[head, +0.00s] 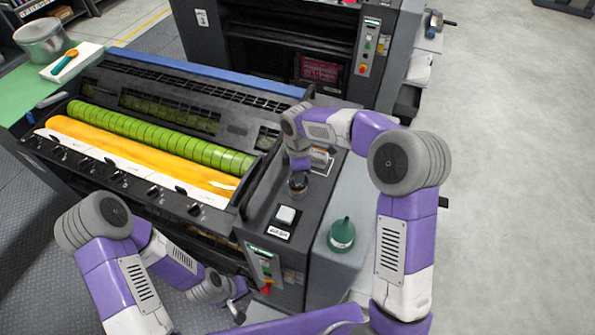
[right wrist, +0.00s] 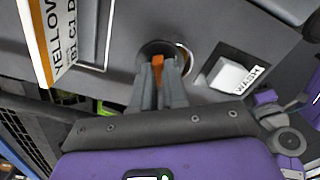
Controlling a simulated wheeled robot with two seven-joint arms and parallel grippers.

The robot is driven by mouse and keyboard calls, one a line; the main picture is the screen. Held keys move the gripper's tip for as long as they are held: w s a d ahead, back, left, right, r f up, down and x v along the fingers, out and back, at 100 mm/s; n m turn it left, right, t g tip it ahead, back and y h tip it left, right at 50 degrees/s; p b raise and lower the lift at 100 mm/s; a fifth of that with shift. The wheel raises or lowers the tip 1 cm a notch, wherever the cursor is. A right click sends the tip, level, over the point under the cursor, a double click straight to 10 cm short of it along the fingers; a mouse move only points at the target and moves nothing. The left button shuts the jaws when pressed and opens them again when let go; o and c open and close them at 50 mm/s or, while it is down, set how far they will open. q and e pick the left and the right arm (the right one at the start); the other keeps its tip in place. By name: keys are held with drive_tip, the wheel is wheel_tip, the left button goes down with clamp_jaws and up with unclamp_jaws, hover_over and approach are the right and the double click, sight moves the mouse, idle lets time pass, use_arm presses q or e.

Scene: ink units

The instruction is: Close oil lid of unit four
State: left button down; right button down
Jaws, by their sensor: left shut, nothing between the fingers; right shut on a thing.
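The unit (head: 262,185) with green rollers and a yellow ink tray fills the left and middle of the head view. On its end housing is a dark round oil port or lid (head: 297,186), with a brass-coloured rim showing in the right wrist view. My right gripper (head: 298,178) points down onto it. In the right wrist view its fingers (right wrist: 160,78) are shut on a small orange part (right wrist: 157,70) at the dark round piece. The fingers hide much of it, so I cannot tell how the lid sits. My left gripper (head: 238,308) is shut and empty, low in front of the unit.
A white switch (head: 286,215) sits beside the port. A green funnel-shaped container (head: 341,235) stands on the grey side ledge. A control panel (head: 264,266) with a red button is on the front. Another unit (head: 300,45) stands behind. The floor at right is clear.

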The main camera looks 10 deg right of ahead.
sight(298, 185)
drive_tip(key=m, duration=0.2)
drive_tip(key=s+m, duration=0.1)
drive_tip(key=m, duration=0.1)
drive_tip(key=m+b, duration=0.1)
drive_tip(key=shift+s+a+m, duration=0.2)
drive_tip(key=shift+a+m, duration=0.05)
drive_tip(key=shift+m, duration=0.15)
idle(0.4)
drive_tip(key=c, duration=1.2)
unclamp_jaws()
drive_tip(key=shift+o, duration=0.2)
wheel_tip(298, 185, up, 8)
drive_tip(key=shift+f, duration=0.2)
